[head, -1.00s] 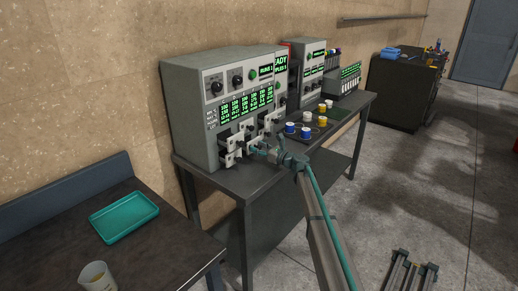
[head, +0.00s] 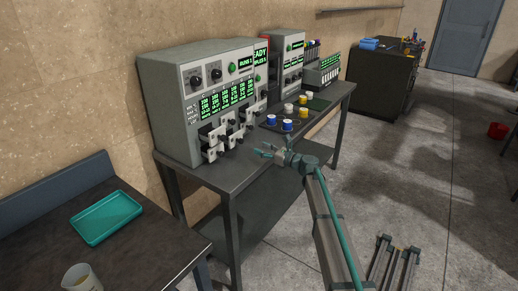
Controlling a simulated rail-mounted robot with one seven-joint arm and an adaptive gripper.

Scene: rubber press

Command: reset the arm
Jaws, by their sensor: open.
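My gripper (head: 268,152) is at the end of my arm, in front of the grey press machine and above the front edge of its table. Its teal fingers are open and I see nothing between them. It is apart from the machine's front clamps. The grey press machine (head: 170,110) stands on a dark table (head: 185,165) against the wall, with green lit displays, knobs and several metal clamps (head: 212,152) low on its front.
Several blue, white and yellow capped jars (head: 272,120) stand right of the machine on the same table. A teal tray (head: 105,240) and a beaker (head: 80,278) are on the left bench. A dark cabinet (head: 390,85) stands at the back. Open floor lies to the right.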

